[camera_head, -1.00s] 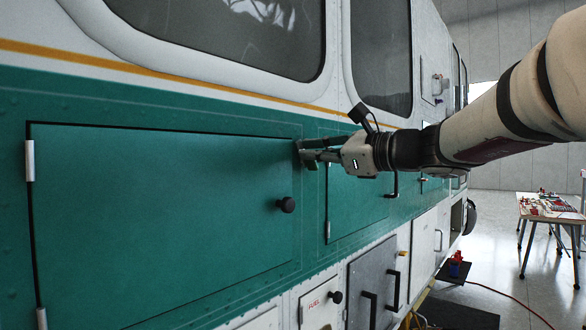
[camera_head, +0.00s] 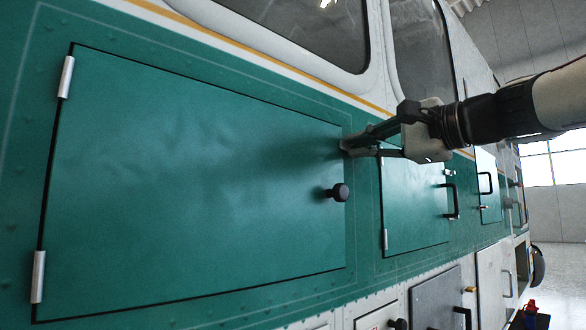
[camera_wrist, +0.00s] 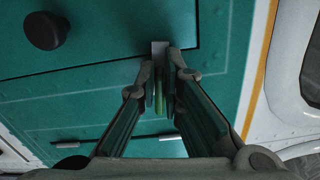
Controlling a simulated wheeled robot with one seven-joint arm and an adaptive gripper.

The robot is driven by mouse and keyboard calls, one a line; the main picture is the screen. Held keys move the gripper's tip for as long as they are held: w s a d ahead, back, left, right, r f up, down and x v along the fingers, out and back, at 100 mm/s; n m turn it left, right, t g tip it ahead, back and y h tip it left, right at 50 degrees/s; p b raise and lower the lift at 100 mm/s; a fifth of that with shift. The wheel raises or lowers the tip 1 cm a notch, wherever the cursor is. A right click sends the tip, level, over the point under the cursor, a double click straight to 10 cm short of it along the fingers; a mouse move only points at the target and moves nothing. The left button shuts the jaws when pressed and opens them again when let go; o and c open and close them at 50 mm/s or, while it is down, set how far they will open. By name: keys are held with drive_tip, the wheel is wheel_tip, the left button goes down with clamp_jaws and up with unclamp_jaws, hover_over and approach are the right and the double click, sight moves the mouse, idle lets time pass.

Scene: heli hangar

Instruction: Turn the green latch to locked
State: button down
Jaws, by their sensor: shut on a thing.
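My gripper (camera_head: 352,146) is at the upper right corner of a large green hatch door (camera_head: 190,185). In the wrist view, my gripper (camera_wrist: 164,82) has its two fingers closed around a narrow green latch (camera_wrist: 160,101), with a pale grey tab (camera_wrist: 159,47) just beyond the fingertips at the door's edge. The fingers hide much of the latch, so its exact angle is hard to tell. In the head view the latch is hidden by the fingers. The hatch door looks shut, flush in its frame.
A black knob (camera_head: 338,192) sticks out of the door below my gripper; it also shows in the wrist view (camera_wrist: 46,30). Silver hinges (camera_head: 66,77) line the door's left edge. A smaller green door (camera_head: 415,205) with a black handle (camera_head: 453,202) lies to the right.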

drive_tip(key=shift+f+n+b, duration=0.25)
drive_tip(key=shift+n+b, duration=0.6)
drive_tip(key=shift+n, duration=0.05)
drive_tip(key=c, duration=1.7)
unclamp_jaws()
drive_tip(key=shift+a, duration=0.1)
drive_tip(key=v, duration=1.2)
drive_tip(key=shift+f, duration=0.1)
